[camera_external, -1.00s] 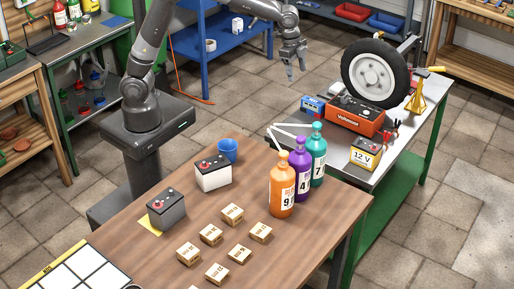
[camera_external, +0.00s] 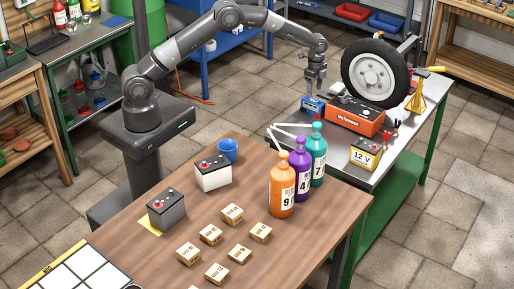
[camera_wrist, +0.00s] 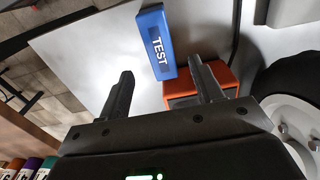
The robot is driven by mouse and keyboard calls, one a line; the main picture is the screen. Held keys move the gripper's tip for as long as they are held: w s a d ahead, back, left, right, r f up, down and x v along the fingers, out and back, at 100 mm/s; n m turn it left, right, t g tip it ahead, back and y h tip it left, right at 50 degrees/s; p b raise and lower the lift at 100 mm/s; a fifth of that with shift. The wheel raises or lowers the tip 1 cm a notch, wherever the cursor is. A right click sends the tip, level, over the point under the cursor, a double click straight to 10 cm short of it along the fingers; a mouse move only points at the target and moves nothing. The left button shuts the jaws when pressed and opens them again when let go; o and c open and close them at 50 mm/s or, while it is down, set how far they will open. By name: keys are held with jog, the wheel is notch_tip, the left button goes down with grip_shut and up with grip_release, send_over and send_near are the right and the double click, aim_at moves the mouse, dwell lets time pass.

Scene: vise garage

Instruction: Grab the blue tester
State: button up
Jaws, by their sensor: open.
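The blue tester (camera_external: 312,105) is a small blue box on the grey metal bench top, at the left of the orange Voltmaster-like unit. In the wrist view the tester (camera_wrist: 153,40), marked TEST, lies beyond my fingertips, a little right of the middle between them. My gripper (camera_external: 316,88) is just above the tester in the external view, pointing down. Its fingers (camera_wrist: 161,78) are spread open with nothing between them. I cannot tell the exact gap in height.
The orange unit (camera_external: 357,117) stands close to the tester's right, with a wheel (camera_external: 375,74) behind. A 12 V battery (camera_external: 366,153) and bottles (camera_external: 317,160) stand nearer the camera. Bare bench metal (camera_wrist: 88,50) lies left of the tester in the wrist view.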

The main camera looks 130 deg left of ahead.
aim_at(313, 101)
notch_tip(313, 101, down, 9)
jog(key=shift+s+f, duration=0.1)
jog(key=c, duration=1.2)
jog(key=shift+o, duration=0.2)
